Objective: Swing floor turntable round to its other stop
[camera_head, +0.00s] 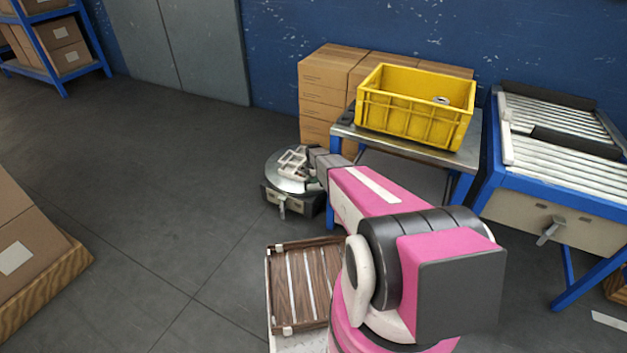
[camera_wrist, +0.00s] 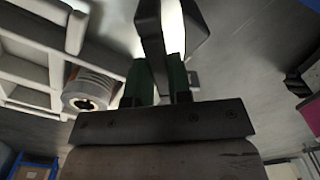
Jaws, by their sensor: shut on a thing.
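The floor turntable (camera_head: 277,179) is a low round metal plate on a dark base, left of the steel table. A pale frame (camera_head: 293,160) sits on its plate, and a lever (camera_head: 282,207) shows at its front. My arm reaches down to its right side. In the wrist view my gripper (camera_wrist: 158,80) is shut, with green finger pads on either side of a dark, pale-edged handle (camera_wrist: 150,35). The pale frame also shows there at left, with a short cylinder (camera_wrist: 88,92) beside it. The head view hides my fingertips behind the arm.
A steel table (camera_head: 425,153) with blue legs bears a yellow crate (camera_head: 410,120), close right of the turntable. Stacked cartons (camera_head: 325,90) stand behind. A roller conveyor (camera_head: 560,190) is at right, and a boxed pallet (camera_head: 50,285) at lower left. The floor left of the turntable is clear.

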